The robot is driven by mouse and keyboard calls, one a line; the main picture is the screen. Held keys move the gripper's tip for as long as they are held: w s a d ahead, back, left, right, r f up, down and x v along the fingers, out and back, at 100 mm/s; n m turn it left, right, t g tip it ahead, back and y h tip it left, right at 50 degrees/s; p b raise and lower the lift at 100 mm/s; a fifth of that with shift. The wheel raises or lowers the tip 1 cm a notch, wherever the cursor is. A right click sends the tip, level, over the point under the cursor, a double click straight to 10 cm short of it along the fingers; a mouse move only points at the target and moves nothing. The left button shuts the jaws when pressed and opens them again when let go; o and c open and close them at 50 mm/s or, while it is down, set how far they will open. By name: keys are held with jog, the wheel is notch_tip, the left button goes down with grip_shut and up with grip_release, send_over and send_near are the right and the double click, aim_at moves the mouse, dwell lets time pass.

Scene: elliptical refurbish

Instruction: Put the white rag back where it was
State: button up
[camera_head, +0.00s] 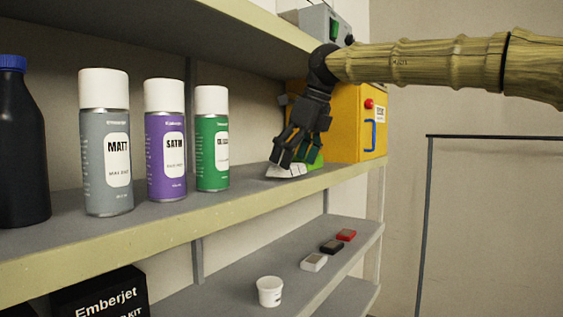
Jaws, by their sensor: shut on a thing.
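My gripper (287,160) points down over the right part of the upper shelf (224,206). Its fingers are shut on the white rag (287,172), a small flat white piece at shelf level. I cannot tell whether the rag rests on the shelf or is just above it. A bright green thing (317,161), partly hidden by the fingers, is right beside the rag on its right.
Spray cans in grey (107,190), purple (165,186) and green (212,178) stand left. A black bottle (22,150) is farther left. A yellow box (344,148) stands behind my gripper. The lower shelf holds a white cup (270,292) and small blocks (332,247).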

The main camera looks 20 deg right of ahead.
aim_at(297, 165)
jog(key=w+a+p, duration=0.1)
jog(key=w+a, duration=0.1)
jog(key=shift+w+a+r, duration=0.1)
jog(key=shift+w+a, duration=0.15)
jog(key=shift+w, duration=0.1)
jog(key=shift+w+f, duration=0.15)
jog(key=shift+f, duration=0.05)
jog(key=shift+s+f, duration=0.2)
jog(key=shift+f, duration=0.4)
jog(key=o, duration=0.6)
jog(key=shift+w, duration=0.1)
jog(key=shift+r, duration=0.1)
jog(key=b+v, duration=0.1)
jog(key=v, duration=1.1)
